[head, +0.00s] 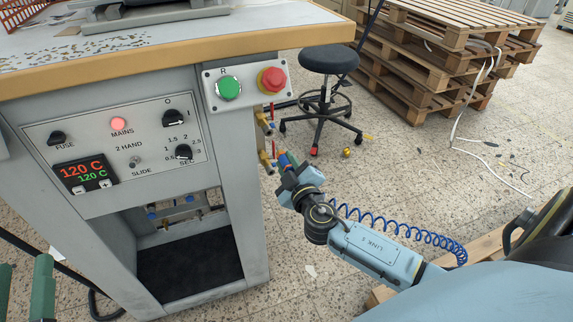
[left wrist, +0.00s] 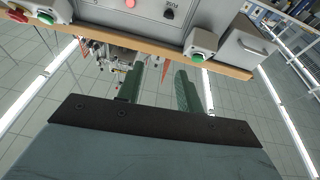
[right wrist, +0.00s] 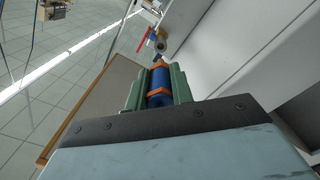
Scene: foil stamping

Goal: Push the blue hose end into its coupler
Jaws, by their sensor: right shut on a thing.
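My right gripper (head: 287,160) is shut on the blue hose end (right wrist: 158,88), a blue cylinder with orange bands between the green fingers in the right wrist view. In the head view it is by the machine's right side, close to the lower brass coupler (head: 266,161). An upper brass fitting with a red handle (head: 264,121) sits above. In the right wrist view, brass fittings (right wrist: 160,45) are just beyond the hose end's tip; I cannot tell whether they touch. My left gripper (head: 22,286) is open and empty at the lower left; its spread fingers show in the left wrist view (left wrist: 160,88).
The grey machine (head: 250,225) with its control panel (head: 115,150) stands left of my right arm. A blue coiled hose (head: 400,229) runs beside that arm. A black stool (head: 328,60) and stacked pallets (head: 440,60) stand behind. Tiled floor between is mostly clear.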

